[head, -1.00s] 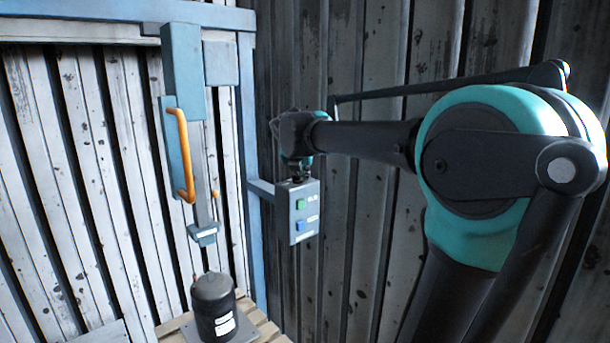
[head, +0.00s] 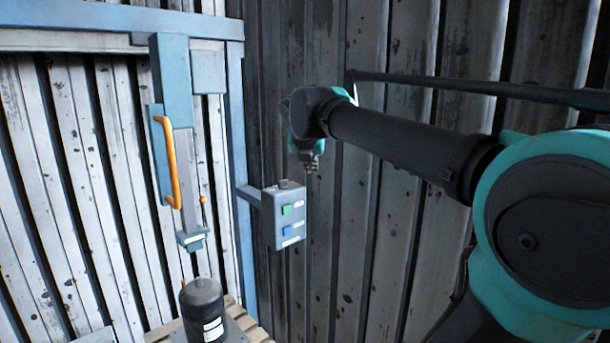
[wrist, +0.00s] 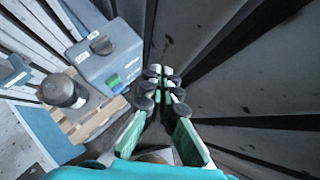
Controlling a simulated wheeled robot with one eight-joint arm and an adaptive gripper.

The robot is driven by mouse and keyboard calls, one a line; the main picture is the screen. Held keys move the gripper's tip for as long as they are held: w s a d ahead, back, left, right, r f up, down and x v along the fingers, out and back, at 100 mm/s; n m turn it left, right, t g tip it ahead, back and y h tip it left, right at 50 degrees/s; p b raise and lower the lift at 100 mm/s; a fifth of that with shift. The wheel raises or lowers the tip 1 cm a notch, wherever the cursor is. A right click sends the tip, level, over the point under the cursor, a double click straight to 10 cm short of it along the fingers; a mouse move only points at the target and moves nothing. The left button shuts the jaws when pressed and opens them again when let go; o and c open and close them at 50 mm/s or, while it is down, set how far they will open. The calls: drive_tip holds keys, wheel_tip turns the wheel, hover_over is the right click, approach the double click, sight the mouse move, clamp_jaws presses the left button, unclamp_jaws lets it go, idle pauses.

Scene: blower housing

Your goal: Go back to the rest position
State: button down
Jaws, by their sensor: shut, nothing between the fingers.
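My gripper (head: 311,167) hangs pointing down in the head view, above and to the right of the grey control box (head: 289,232), with a gap between them. In the wrist view the fingertips of my gripper (wrist: 165,74) are together with nothing between them. The control box also shows in the wrist view (wrist: 107,62), to the left of the fingers, with a dark knob on top. A green button (head: 287,210) and a blue button (head: 287,230) are on its front.
A blue press frame (head: 236,150) with an orange handle (head: 168,165) stands at the left. A black cylindrical housing (head: 203,307) sits below it on a wooden pallet (head: 250,328). A corrugated metal wall (head: 400,250) runs behind my arm.

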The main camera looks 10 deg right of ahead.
drive_tip(key=shift+s+d+r, duration=0.2)
drive_tip(key=shift+s+r, duration=0.05)
drive_tip(key=shift+r, duration=0.05)
drive_tip(key=s+d+f+m+g, duration=0.1)
drive_tip(key=s+f+m, duration=0.2)
drive_tip(key=f+m, duration=0.4)
drive_tip(key=s+d+f+m+g+y, duration=0.1)
drive_tip(key=s+f+m, duration=0.25)
drive_tip(key=f, duration=0.45)
drive_tip(key=s+d+f+m+g, duration=0.1)
drive_tip(key=s+f+m, duration=0.1)
drive_tip(key=f+m, duration=0.55)
drive_tip(key=s+a+f+m+g+y, duration=0.1)
drive_tip(key=s+f+m+y, duration=0.1)
drive_tip(key=s+f+m, duration=1.2)
wheel_tip(320, 180, down, 3)
drive_tip(key=shift+s+f, duration=0.1)
drive_tip(key=shift+s, duration=0.25)
